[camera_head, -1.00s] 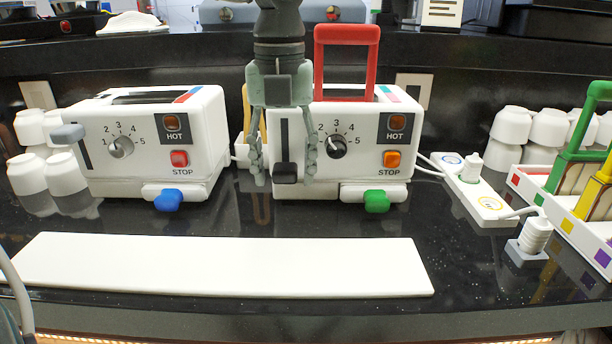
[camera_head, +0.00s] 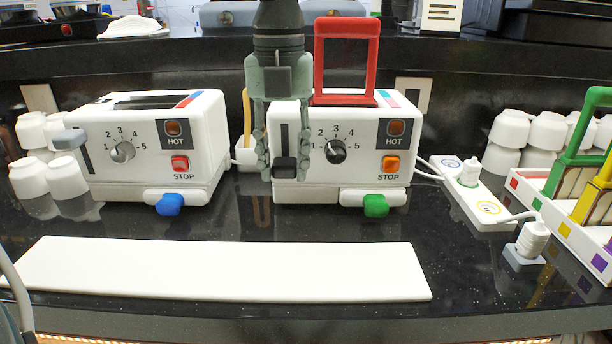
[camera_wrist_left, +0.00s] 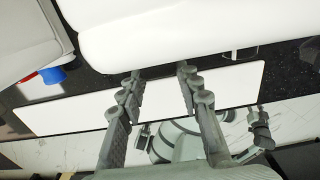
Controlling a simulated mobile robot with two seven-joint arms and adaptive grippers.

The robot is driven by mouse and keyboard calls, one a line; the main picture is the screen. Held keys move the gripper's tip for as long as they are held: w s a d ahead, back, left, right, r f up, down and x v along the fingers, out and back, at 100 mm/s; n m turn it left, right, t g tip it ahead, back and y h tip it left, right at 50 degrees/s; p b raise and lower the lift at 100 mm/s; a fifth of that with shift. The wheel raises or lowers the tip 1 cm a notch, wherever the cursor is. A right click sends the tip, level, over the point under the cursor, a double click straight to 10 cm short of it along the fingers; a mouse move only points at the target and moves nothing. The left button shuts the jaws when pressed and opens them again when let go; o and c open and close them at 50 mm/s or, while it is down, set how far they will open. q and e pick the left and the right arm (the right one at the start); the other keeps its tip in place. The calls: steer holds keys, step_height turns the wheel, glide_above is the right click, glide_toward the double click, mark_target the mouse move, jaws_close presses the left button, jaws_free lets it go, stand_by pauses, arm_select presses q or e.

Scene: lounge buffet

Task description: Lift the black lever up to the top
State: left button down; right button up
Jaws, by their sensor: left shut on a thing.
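The black lever (camera_head: 285,168) is on the front of the right white toaster (camera_head: 365,165), in the lower part of its dark vertical slot (camera_head: 284,137). My left gripper (camera_head: 284,174) points down in front of the toaster, with one finger on each side of the lever. It is shut on the lever. In the left wrist view the fingers (camera_wrist_left: 160,84) show with a gap between them, but the lever cannot be made out there.
A dial (camera_head: 333,151) sits just right of the gripper. A red rack (camera_head: 347,21) stands in the toaster. A second toaster (camera_head: 148,160) with a grey lever (camera_head: 68,139) is at left. A white board (camera_head: 220,269) lies in front; cups and a power strip flank the toasters.

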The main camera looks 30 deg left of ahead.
arm_select(q)
steer(key=shift+r+p, duration=1.3)
steer(key=shift+r, duration=1.1)
steer(key=c, duration=1.5)
jaws_free()
steer(key=shift+r, duration=0.1)
steer(key=o, duration=0.5)
steer(key=shift+r+p, duration=1)
steer(key=shift+r, duration=0.45)
steer(key=shift+r+p, duration=0.45)
steer(key=shift+r, duration=2.05)
